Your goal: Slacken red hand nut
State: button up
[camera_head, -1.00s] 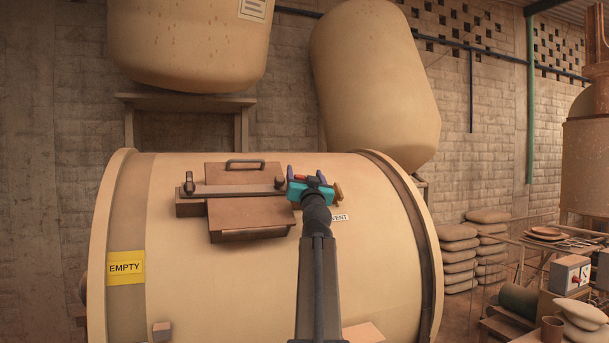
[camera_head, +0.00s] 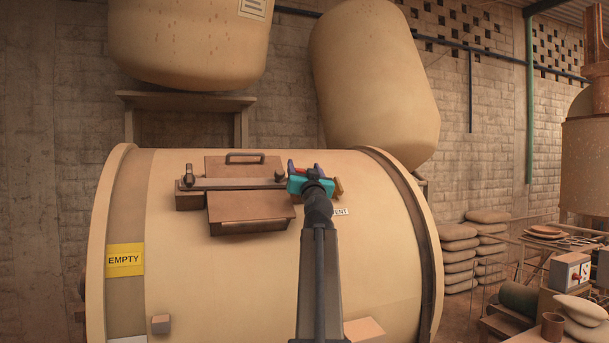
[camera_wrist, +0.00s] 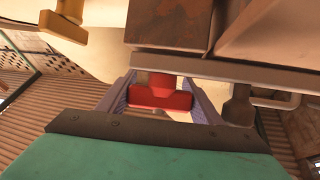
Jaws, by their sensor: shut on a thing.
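The red hand nut (camera_wrist: 160,95) is a red T-shaped knob in the middle of the wrist view. My gripper (camera_wrist: 159,84) has its two purple-grey fingers on either side of the nut, shut on it. In the head view my gripper (camera_head: 306,171) is at the right end of the bar across the hatch, on top of the large cream drum. Only a small bit of red shows there between the fingers. The nut's thread and seat are hidden.
The brown hatch lid (camera_head: 250,208) with a metal bar (camera_head: 235,184) lies left of my gripper. A brown-yellow handle (camera_head: 339,187) is close on its right, by the VENT label (camera_head: 341,212). The cream drum (camera_head: 190,290) fills the foreground.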

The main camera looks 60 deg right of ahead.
jog(key=shift+w+n+t+y+b, duration=0.1)
jog(key=shift+n+t+y+b, duration=0.65)
jog(key=shift+b, duration=3.55)
jog(key=shift+a+n+t+b, duration=0.1)
jog(key=shift+n+t+b, duration=0.2)
jog(key=shift+b, duration=0.7)
jog(key=o, duration=0.8)
jog(key=shift+a, duration=0.1)
jog(key=shift+b+v, duration=0.95)
jog(key=shift+v, duration=5.95)
jog(key=shift+r, duration=0.15)
